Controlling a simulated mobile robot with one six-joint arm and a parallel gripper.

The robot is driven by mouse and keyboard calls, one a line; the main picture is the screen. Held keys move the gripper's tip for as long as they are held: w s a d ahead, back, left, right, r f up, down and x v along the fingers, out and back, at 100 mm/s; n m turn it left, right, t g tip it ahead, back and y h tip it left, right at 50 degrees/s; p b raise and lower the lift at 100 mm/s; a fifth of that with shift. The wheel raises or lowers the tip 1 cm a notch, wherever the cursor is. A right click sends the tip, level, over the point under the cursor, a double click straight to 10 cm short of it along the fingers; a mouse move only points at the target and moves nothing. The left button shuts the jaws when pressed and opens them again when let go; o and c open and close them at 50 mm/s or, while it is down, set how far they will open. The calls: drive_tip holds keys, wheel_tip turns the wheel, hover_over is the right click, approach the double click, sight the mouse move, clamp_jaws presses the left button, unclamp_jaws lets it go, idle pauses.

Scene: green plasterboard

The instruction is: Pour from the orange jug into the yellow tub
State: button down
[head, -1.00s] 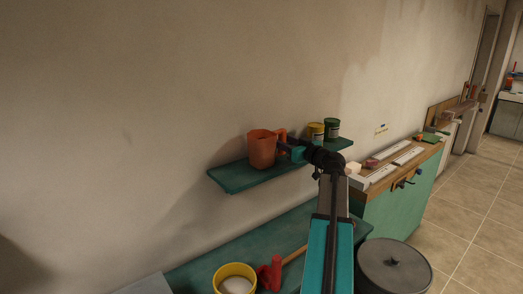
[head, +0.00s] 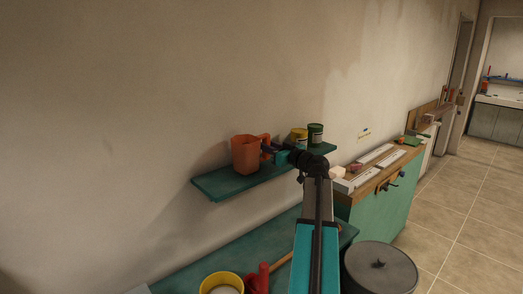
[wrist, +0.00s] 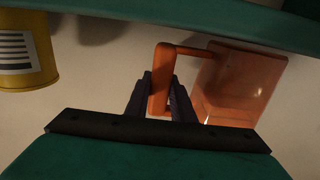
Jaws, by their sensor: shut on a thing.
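The orange jug (head: 245,156) is upright at the teal wall shelf (head: 222,184), its handle towards the right. I cannot tell whether its base touches the shelf. My gripper (head: 270,152) comes from the right and is shut on the handle. In the wrist view the two dark fingers of my gripper (wrist: 160,92) sit either side of the jug's handle (wrist: 161,70), with the jug's body (wrist: 235,85) to the right. The yellow tub (head: 208,279) is on the lower teal bench, cut by the bottom edge, with pale contents.
Yellow (head: 299,135) and green (head: 315,134) cans stand on the shelf right of the jug. A red object (head: 258,280) and a wooden handle (head: 280,262) lie beside the tub. A lidded grey bin (head: 380,270) stands at lower right. The wall is close behind the shelf.

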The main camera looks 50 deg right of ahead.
drive_tip(key=shift+r+b, duration=0.75)
drive_tip(key=shift+r, duration=0.6)
drive_tip(key=shift+s+a+r, duration=0.1)
drive_tip(key=shift+s, duration=0.15)
drive_tip(key=s+a+b, duration=0.2)
drive_tip(key=s, duration=0.5)
drive_tip(key=s+a+r+b, duration=0.1)
drive_tip(key=s+a+b, duration=0.2)
drive_tip(key=s, duration=0.4)
drive_tip(key=shift+s+a+r, duration=0.15)
drive_tip(key=shift+s+r, duration=0.15)
drive_tip(key=c, duration=2.3)
unclamp_jaws()
clamp_jaws()
